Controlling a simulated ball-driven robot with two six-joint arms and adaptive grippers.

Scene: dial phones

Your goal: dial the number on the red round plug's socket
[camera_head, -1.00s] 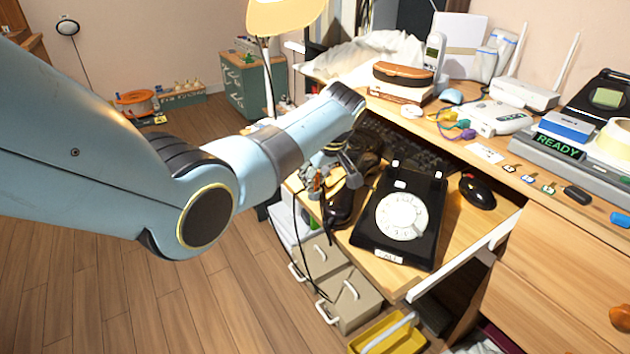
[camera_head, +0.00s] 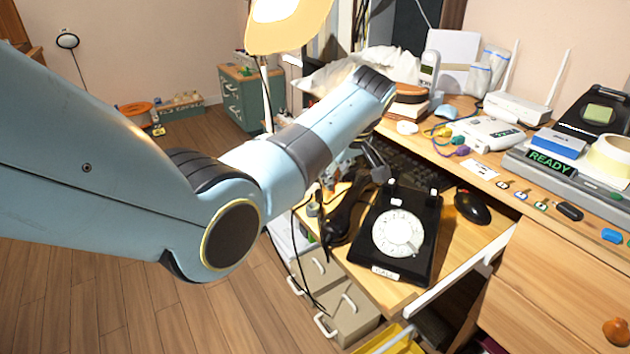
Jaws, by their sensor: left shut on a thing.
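The black rotary phone (camera_head: 418,262) stands on the lower desk shelf with its white dial (camera_head: 398,233) facing up. Its black handset (camera_head: 343,215) lies off the cradle, to the left. My left gripper (camera_head: 376,166) is above the phone's back left corner, partly hidden by my forearm. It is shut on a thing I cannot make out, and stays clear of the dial. A white box (camera_head: 490,132) on the upper desk has cables with yellow, green and purple plugs (camera_head: 462,151) in front. I cannot pick out a red round plug or read any socket number. My right gripper is out of view.
A black mouse (camera_head: 472,207) lies right of the phone. A grey device (camera_head: 552,165) showing READY stands on the upper desk, with small tagged items before it. A lamp (camera_head: 285,22) stands behind my arm. Drawers (camera_head: 350,310) are below the shelf.

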